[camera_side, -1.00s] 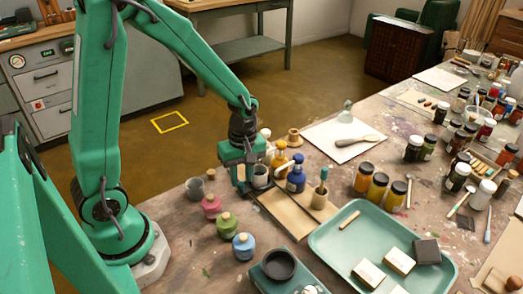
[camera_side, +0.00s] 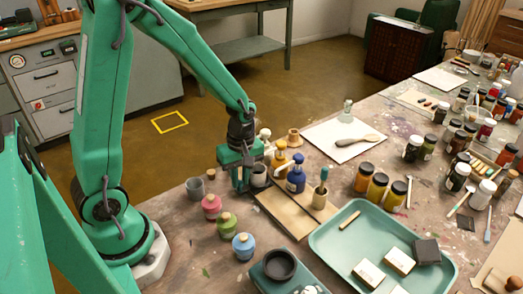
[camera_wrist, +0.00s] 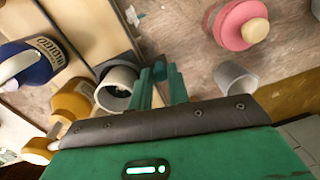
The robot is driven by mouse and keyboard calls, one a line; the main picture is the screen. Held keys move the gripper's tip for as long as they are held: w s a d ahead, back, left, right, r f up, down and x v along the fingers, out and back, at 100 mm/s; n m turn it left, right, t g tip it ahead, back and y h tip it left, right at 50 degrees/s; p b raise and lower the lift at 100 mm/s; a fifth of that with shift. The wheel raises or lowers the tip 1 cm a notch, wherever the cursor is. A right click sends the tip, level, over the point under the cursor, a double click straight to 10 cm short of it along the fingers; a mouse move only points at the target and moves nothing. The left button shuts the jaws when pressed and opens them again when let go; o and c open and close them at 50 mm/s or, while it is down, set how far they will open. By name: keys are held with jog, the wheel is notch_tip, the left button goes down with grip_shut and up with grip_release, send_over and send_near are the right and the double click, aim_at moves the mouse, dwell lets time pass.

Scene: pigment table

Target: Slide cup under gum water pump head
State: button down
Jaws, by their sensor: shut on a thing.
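The cup stands beside the fingers. In the wrist view the cup (camera_wrist: 117,86) shows its open mouth just left of my gripper (camera_wrist: 163,82). An amber pump bottle (camera_side: 280,160) and a blue pump bottle (camera_side: 296,177) stand to the right of the cup. A pale pump head (camera_side: 265,134) shows behind my gripper, and its bottle is mostly hidden. I cannot tell which pump holds gum water, or whether the cup is under a spout.
A second grey cup (camera_side: 195,189) stands to the left. Pink (camera_side: 211,206), green (camera_side: 226,225) and blue (camera_side: 244,246) stoppered jars line the front. A wooden board (camera_side: 283,213) lies right of the cup, with a teal tray (camera_side: 340,262) beyond it.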

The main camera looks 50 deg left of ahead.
jog(key=shift+a, duration=1.55)
jog(key=c, duration=1.6)
grip_release()
jog(key=shift+r, duration=0.15)
notch_tip(320, 180, up, 8)
jog(key=shift+w+f, duration=0.2)
jog(key=shift+w, duration=0.05)
